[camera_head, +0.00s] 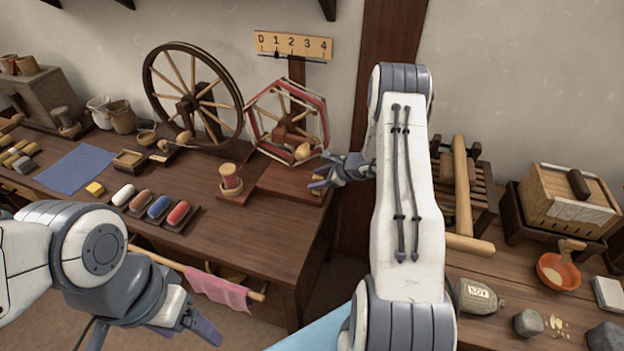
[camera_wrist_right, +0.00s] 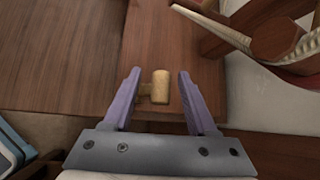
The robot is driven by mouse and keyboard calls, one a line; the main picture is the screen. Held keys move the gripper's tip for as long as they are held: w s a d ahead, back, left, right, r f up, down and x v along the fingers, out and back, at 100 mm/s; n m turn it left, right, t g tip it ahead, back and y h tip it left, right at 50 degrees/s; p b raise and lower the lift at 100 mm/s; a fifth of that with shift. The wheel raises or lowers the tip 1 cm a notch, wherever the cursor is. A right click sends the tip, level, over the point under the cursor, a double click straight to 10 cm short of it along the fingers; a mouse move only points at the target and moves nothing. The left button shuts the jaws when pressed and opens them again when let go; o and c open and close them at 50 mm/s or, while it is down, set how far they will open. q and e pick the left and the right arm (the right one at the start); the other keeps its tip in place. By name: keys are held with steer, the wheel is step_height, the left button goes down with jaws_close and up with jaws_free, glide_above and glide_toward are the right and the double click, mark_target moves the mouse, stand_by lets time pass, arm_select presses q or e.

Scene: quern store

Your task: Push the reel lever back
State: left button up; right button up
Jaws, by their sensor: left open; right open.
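The reel (camera_head: 322,118), a reddish six-sided wooden frame, stands on its base board (camera_head: 282,182) at the right end of the dark table. A light wooden knob (camera_wrist_right: 160,86), apparently the reel lever's grip, shows over the board's edge in the right wrist view. My right gripper (camera_head: 318,172) is open beside the base board. In its wrist view the fingers (camera_wrist_right: 159,74) stand on either side of the knob, with gaps; contact is not visible. The lever is mostly hidden by the gripper in the head view. My left gripper (camera_head: 203,328) is open and empty, low in front of the table.
A number board (camera_head: 293,45) marked 0 to 4 hangs above the reel. A large spinning wheel (camera_head: 150,85) stands left of it. A thread spool (camera_head: 231,180) and a tray of coloured rolls (camera_head: 190,222) are nearby. A pink cloth (camera_head: 220,290) hangs on the front rail.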

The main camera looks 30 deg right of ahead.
steer(key=shift+w+f, duration=0.1)
steer(key=shift+w, duration=0.05)
steer(key=shift+c, duration=0.3)
jaws_close()
steer(key=shift+w+d+g+p, duration=0.15)
steer(key=shift+d+g+p, duration=0.15)
steer(key=shift+p, duration=0.35)
steer(key=shift+w+d+f+m+g+y+p, duration=0.1)
steer(key=shift+d+m+g+y+p, duration=0.1)
steer(key=shift+m+g+y+p, duration=0.15)
steer(key=shift+o, duration=0.3)
jaws_free()
steer(key=shift+f, duration=0.1)
